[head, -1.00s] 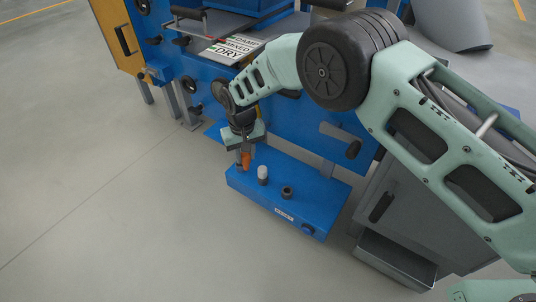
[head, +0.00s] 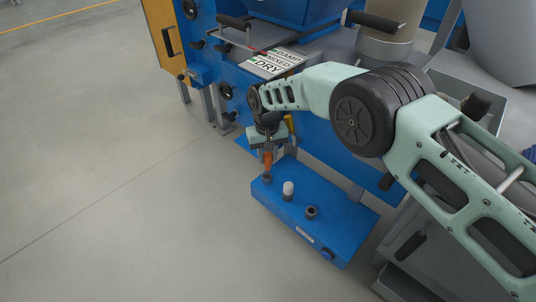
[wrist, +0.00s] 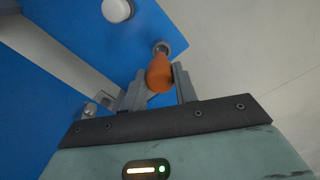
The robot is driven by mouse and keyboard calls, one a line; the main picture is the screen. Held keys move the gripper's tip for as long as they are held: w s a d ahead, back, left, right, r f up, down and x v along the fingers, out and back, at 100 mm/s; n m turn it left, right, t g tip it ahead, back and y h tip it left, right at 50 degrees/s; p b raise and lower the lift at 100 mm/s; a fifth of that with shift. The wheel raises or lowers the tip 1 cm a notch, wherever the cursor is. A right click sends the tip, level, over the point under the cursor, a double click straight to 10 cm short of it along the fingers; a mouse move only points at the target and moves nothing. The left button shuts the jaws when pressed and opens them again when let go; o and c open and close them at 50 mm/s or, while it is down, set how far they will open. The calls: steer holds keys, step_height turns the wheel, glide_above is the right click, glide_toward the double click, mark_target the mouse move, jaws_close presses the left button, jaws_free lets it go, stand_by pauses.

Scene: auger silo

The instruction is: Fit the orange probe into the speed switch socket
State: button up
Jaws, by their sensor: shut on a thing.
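The orange probe (head: 267,159) is held below my gripper (head: 266,150), over the far left end of a blue box. In the wrist view the probe (wrist: 160,73) sits between the two grey fingers of my gripper (wrist: 158,88), which are shut on it. A grey ring (wrist: 163,48) shows just beyond the probe's far end; I cannot tell whether they touch. On the blue box (head: 345,215) stand a white-topped peg (head: 288,190) and a dark round collar (head: 312,212). No label readable here tells me which fitting is the speed switch socket.
A small label (head: 304,235) and a dark blue knob (head: 327,253) are on the box's front. The blue machine with a DRY sign (head: 268,65) stands behind. A grey cabinet (head: 408,240) is to the right. The floor (head: 130,200) at left is clear.

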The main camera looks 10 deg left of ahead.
mark_target(267, 168)
steer(key=shift+w+a+f+b, duration=0.15)
steer(key=shift+w+f+b, duration=0.05)
steer(key=shift+f+b, duration=0.45)
steer(key=shift+w+a+f+b, duration=0.15)
steer(key=shift+w+f+b, duration=0.05)
steer(key=shift+f+b, duration=0.45)
steer(key=shift+s+f, duration=0.1)
steer(key=shift+f, duration=0.2)
steer(key=shift+s+d+f, duration=0.1)
steer(key=shift+d+f, duration=0.05)
steer(key=shift+f+b, duration=1.55)
steer(key=shift+f, duration=0.25)
stand_by(0.4)
steer(key=o, duration=1)
